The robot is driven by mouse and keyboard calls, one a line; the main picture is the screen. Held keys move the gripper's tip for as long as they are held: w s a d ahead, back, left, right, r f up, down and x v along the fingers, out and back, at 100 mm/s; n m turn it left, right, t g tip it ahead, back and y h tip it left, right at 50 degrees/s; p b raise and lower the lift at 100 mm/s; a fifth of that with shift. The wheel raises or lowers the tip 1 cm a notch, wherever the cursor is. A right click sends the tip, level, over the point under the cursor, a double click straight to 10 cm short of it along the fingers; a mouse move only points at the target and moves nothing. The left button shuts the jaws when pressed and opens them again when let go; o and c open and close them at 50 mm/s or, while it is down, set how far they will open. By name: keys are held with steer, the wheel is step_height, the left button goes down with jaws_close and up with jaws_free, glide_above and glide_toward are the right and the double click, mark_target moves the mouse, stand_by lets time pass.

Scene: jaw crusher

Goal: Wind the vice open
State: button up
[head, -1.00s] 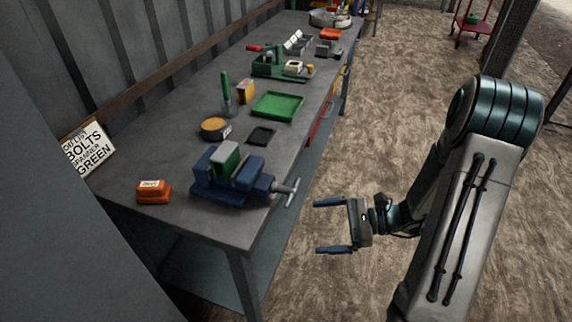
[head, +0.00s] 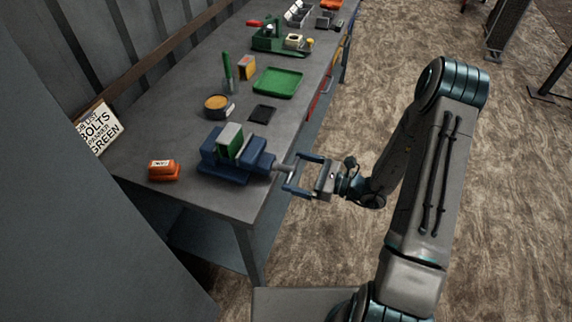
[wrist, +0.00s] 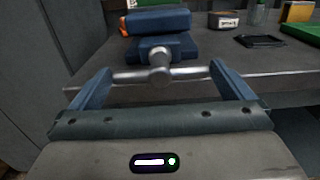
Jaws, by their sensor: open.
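The blue vice (head: 230,158) sits at the near front edge of the bench, with a green block (head: 230,142) between its jaws. It also shows in the wrist view (wrist: 158,22). Its metal screw and cross handle (head: 284,169) stick out past the bench edge. In the wrist view the handle bar (wrist: 188,73) lies roughly level, with the round screw end at its middle. My gripper (head: 301,173) is open, its two blue fingers on either side of the handle, near the bar's ends. I cannot tell whether they touch it.
A sign (head: 97,127) leans at the wall.

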mark_target(287, 166)
steer(key=shift+x, duration=1.9)
steer(key=c, duration=0.6)
steer(key=shift+m+p, duration=0.35)
steer(key=shift+m, duration=0.25)
steer(key=o, duration=0.6)
steer(key=shift+d, duration=0.1)
steer(key=b+v, duration=0.3)
steer(key=v, duration=1)
steer(key=shift+d, duration=0.35)
